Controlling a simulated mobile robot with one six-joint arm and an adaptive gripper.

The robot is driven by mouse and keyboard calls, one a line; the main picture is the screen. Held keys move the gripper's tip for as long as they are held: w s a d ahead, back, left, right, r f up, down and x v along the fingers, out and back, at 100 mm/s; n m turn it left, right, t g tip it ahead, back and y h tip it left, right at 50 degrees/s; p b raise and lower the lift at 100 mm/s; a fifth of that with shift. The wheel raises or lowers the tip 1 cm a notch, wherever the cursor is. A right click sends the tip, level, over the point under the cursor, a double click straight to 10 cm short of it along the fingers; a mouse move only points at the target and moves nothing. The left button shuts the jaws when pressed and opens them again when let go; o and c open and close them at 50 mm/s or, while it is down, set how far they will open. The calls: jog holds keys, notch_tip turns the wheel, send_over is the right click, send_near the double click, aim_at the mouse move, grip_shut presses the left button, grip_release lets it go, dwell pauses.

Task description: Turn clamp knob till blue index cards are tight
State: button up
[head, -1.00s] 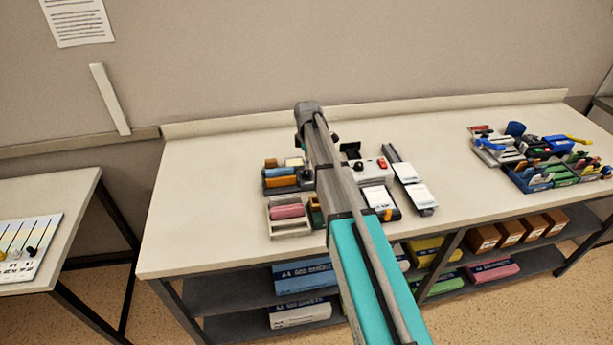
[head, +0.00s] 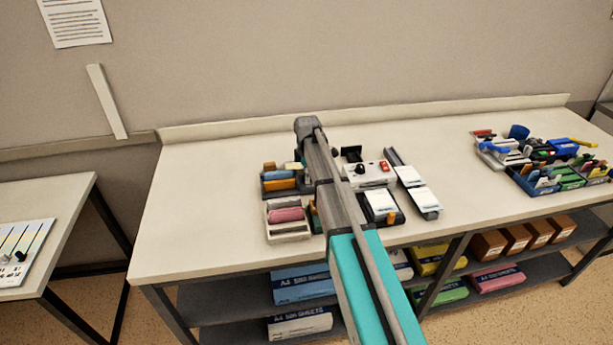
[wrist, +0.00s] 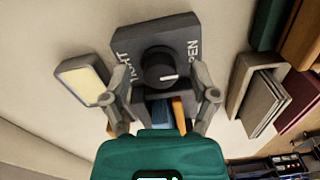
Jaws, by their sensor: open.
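The clamp (wrist: 183,36) is a dark grey block in the wrist view, lettered OPEN on the right and, partly hidden, TIGHT on the left. Its round black knob (wrist: 158,70) has a white mark pointing right, towards the OPEN side. Below the knob, blue cards (wrist: 160,113) show in the clamp's gap, with an orange piece beside them; how tightly they sit cannot be told. My gripper (wrist: 160,84) is open, with one finger on each side of the knob and a gap to it. In the head view my arm hides the gripper and the clamp.
A pale-faced block (wrist: 82,80) lies close to my left finger in the wrist view. A holder with grey slabs (wrist: 263,95) stands to the right. In the head view, a tray with a pink roll (head: 287,236) and a white switch box (head: 368,174) flank my arm. The worktop's left part is clear.

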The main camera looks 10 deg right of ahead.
jog(key=c, duration=1)
jog(key=shift+a, duration=0.15)
grip_shut()
jog(key=shift+m, duration=0.4)
jog(key=m, duration=1)
jog(key=shift+s, duration=0.1)
